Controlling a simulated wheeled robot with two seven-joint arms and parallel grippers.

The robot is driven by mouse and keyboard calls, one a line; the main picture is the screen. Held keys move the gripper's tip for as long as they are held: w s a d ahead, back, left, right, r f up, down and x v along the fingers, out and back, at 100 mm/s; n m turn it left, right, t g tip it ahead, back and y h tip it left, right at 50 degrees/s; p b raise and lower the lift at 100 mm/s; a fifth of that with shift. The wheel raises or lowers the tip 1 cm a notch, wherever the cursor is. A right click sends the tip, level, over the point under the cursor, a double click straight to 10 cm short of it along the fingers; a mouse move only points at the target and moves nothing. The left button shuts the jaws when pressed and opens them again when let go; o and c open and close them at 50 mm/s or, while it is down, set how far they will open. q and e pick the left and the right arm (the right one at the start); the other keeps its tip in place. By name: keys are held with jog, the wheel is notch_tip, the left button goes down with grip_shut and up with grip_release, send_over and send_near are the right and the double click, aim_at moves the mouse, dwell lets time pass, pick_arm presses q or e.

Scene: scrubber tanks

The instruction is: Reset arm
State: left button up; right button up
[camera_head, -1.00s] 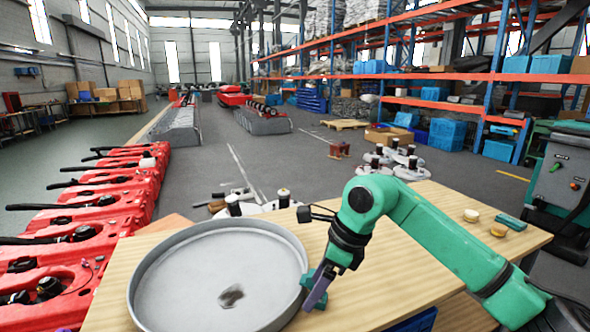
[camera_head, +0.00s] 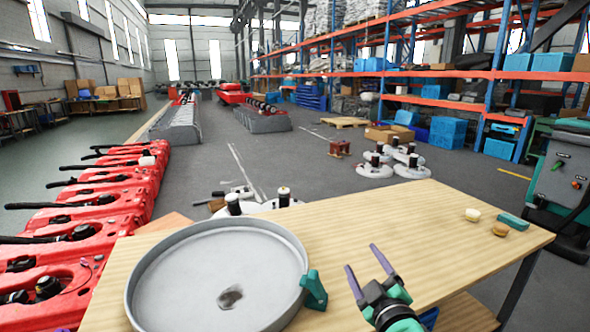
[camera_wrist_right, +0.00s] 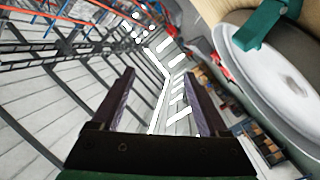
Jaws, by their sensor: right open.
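My right gripper (camera_head: 362,258) is open and empty above the front right part of the wooden table, its two purple fingers spread. The right wrist view shows the same two fingers (camera_wrist_right: 158,85) apart with nothing between them. A round grey tray (camera_head: 190,268) lies on the table to the left of the gripper. A green piece (camera_head: 314,290) sits at the tray's right rim, apart from the gripper. The right wrist view also shows the tray (camera_wrist_right: 285,65) and green piece (camera_wrist_right: 260,28) at its upper right. My left gripper is not in view.
The wooden table (camera_head: 425,230) is clear between the gripper and its right end. Two small round items (camera_head: 472,214) and a teal block (camera_head: 511,221) lie at that end. Red machine bodies (camera_head: 130,190) stand along the left. A green machine (camera_head: 565,180) stands at the right.

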jog(key=s+d+f+m+g+h, duration=0.1)
jog(key=s+d+f+m+g, duration=0.3)
jog(key=f, duration=0.4)
jog(key=s+d+f+m+g+h, duration=0.1)
jog(key=s+d+f+m+g, duration=0.2)
jog(key=s+f, duration=0.4)
jog(key=s+d+f+m+g, duration=0.1)
jog(key=s+f+g, duration=0.6)
jog(key=s+f, duration=0.45)
jog(key=s+f+g, duration=0.1)
jog(key=s+f, duration=0.1)
jog(key=f, duration=0.8)
jog(key=s+f, duration=0.2)
jog(key=f, duration=0.9)
jog(key=s+d+f+g+p, duration=0.1)
jog(key=s+d+f, duration=0.2)
jog(key=s+f, duration=1)
jog(key=s, duration=0.3)
jog(key=shift+s+g, duration=0.15)
jog(key=shift+g, duration=0.15)
